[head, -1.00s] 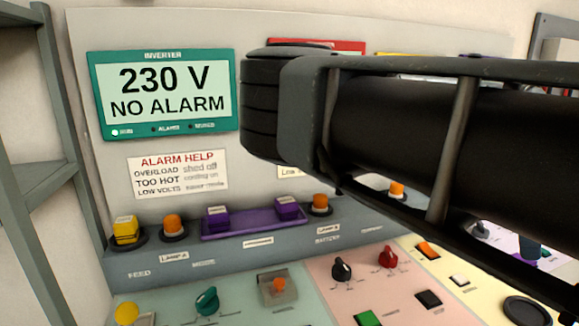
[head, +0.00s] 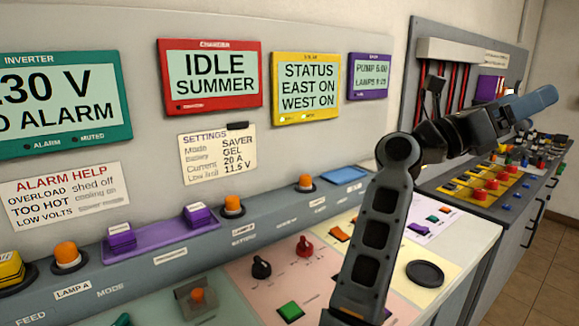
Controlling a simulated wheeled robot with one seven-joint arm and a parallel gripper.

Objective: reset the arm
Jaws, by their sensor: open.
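My arm (head: 375,235) rises from the bottom centre of the head view to a round dark joint, then bends right and away. My gripper (head: 528,107) appears to be the dark end with a blue-grey part at the far right. It is small and seen side-on, so the gap between its fingers is hard to make out. It is open, and nothing shows between the fingers. It is in the air in front of the farther wall panel and bench, apart from the near console. The arm covers part of the console's right end.
The near console (head: 245,228) carries lamps, knobs and coloured buttons below several displays, including the red-framed charger display (head: 210,101). A farther bench (head: 478,194) with yellow and red parts stands at right, below hanging red cables (head: 470,88). Open floor (head: 550,255) shows at lower right.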

